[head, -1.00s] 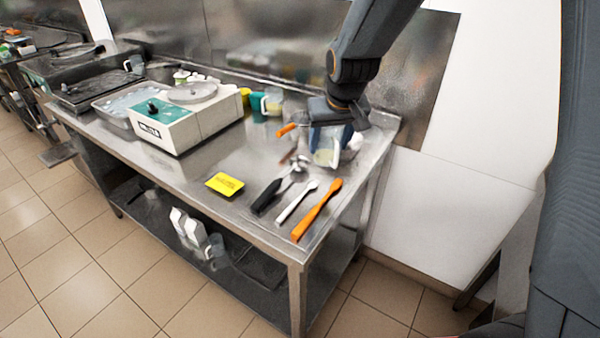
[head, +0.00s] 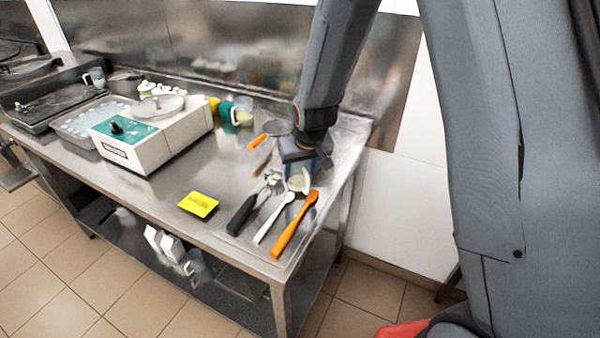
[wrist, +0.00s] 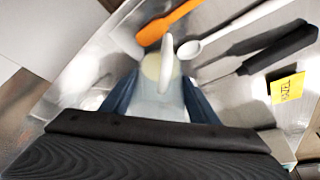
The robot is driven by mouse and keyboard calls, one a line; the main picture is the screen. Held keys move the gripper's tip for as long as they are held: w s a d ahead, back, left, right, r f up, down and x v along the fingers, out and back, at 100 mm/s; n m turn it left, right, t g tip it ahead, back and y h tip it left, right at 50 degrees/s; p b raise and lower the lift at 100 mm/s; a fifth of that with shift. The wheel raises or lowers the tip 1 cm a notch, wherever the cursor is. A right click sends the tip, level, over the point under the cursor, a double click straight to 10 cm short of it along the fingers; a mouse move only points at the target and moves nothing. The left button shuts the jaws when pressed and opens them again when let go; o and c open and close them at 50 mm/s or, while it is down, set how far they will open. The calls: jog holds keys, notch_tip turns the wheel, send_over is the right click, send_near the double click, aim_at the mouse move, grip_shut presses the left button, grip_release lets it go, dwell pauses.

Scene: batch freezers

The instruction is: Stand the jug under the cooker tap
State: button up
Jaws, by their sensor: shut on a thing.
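My gripper (wrist: 158,105) is shut on a translucent jug (wrist: 150,103) with a white handle and a pale yellowish patch at its top. One blue finger lies on each side of the jug. In the head view my gripper (head: 303,160) is over the right end of the steel table, and the jug (head: 299,183) shows just below it, partly hidden by the gripper. I cannot tell whether its base touches the table. No cooker tap can be made out in these frames.
An orange spatula (head: 295,225), white spoon (head: 273,218) and black-handled tool (head: 243,214) lie just in front of the jug. A yellow card (head: 198,204) lies left of them. A white machine (head: 150,135), a teal cup (head: 226,113) and another jug (head: 242,116) stand behind.

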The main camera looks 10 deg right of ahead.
jog(key=shift+f, duration=0.6)
jog(key=shift+f, duration=0.15)
jog(key=o, duration=1.1)
jog(key=shift+c, duration=0.2)
